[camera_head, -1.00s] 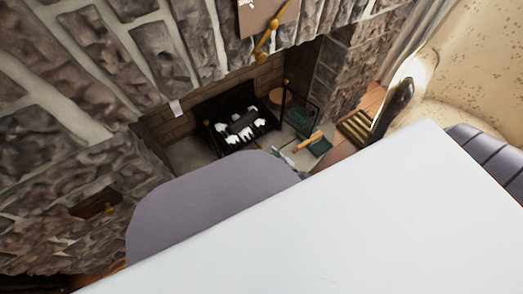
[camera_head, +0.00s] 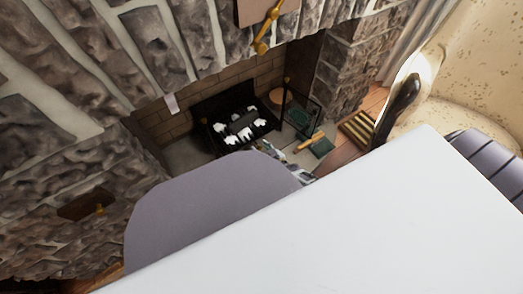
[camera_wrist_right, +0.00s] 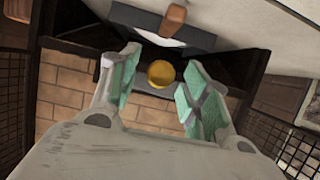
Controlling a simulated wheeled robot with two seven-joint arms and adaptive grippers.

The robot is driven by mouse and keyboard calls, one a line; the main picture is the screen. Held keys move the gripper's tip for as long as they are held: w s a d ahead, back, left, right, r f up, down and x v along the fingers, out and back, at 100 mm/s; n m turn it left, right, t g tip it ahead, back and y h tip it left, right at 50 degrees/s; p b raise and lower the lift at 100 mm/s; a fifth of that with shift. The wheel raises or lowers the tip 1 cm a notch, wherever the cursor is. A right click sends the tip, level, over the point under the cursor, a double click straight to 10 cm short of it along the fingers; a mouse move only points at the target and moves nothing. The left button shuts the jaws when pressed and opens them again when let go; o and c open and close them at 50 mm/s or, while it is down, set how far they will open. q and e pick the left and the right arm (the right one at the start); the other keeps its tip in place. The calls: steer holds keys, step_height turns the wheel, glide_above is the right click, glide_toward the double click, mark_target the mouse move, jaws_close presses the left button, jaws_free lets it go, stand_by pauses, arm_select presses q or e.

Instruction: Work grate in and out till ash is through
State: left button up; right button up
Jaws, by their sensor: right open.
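The black fire grate (camera_head: 236,118) stands in the brick fireplace, with white lumps on it around a dark piece. My right gripper (camera_head: 280,153) is partly hidden low in front of the hearth. In the right wrist view it (camera_wrist_right: 160,65) is open, its green-padded fingers spread either side of a round brass knob (camera_wrist_right: 161,75). The knob lies between the fingertips, in front of a dark bar; I cannot tell whether a finger touches it. No loose ash can be made out. My left gripper is not in view.
A wooden handle (camera_head: 310,140) lies by a dark green pan (camera_head: 321,148) right of my gripper. A wooden handle (camera_wrist_right: 173,20) also shows beyond the knob in the wrist view. A black framed screen (camera_head: 300,108) stands right of the grate. Stone walls flank the opening.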

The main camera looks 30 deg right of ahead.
mark_target(258, 145)
steer(key=shift+w, duration=0.1)
jaws_close()
steer(key=shift+w+a, duration=0.15)
steer(key=shift+w, duration=0.9)
steer(key=shift+w+a, duration=0.15)
steer(key=shift+w, duration=1)
jaws_free()
steer(key=shift+s+r, duration=0.15)
steer(key=shift+s, duration=0.55)
steer(key=v, duration=1)
steer(key=shift+s+r, duration=0.2)
steer(key=shift+d, duration=0.15)
